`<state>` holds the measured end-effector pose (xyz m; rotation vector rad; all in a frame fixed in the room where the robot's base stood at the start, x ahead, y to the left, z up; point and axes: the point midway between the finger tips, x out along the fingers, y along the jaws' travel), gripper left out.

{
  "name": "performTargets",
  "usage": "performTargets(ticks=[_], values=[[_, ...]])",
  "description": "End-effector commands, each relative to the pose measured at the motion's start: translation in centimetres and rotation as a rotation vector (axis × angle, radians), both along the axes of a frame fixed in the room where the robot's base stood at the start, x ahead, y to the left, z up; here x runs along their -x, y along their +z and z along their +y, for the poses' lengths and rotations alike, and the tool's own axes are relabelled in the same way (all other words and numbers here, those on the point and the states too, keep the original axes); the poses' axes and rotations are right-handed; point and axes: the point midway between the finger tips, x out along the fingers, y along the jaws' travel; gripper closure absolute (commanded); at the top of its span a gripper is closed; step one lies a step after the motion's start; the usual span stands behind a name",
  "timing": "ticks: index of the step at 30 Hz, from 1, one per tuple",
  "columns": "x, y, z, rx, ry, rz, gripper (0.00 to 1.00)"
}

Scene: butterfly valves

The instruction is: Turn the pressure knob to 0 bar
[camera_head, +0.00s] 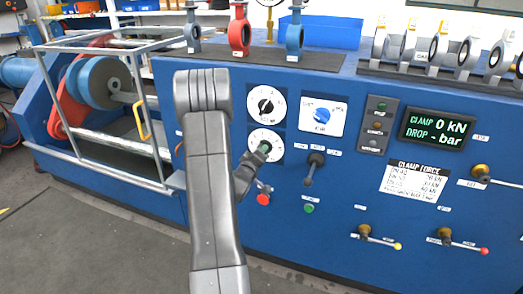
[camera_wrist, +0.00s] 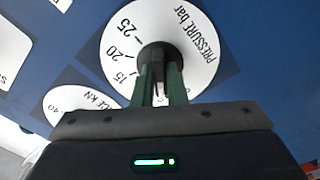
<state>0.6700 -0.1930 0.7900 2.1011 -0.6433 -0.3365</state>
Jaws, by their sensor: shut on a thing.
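The pressure dial (camera_wrist: 190,30), a white disc marked "PRESSURE bar" with 15, 20 and 25 legible, fills the upper middle of the wrist view. Its dark knob (camera_wrist: 155,52) sits at the centre between my gripper's green fingers (camera_wrist: 161,82). In the head view the same dial (camera_head: 257,135) is the lower of two white dials on the blue panel, and my gripper (camera_head: 264,148) reaches it from the front. My gripper is shut on the knob. The fingers and gripper body cover part of the scale, and I cannot tell which number the knob points at.
A force dial marked kN (camera_wrist: 62,98) is close beside it; it is the upper dial (camera_head: 266,105) in the head view. A blue selector knob (camera_head: 322,116), a black lever (camera_head: 314,168) and a red button (camera_head: 263,199) are nearby. The display (camera_head: 437,129) reads "CLAMP 0 kN, DROP - bar".

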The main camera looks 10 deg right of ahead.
Motion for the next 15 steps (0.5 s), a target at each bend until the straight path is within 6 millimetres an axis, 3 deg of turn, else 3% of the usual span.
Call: performTargets(ticks=[15], values=[[0.01, 0.04, 0.03, 0.365, 0.001, 0.249, 1.0]])
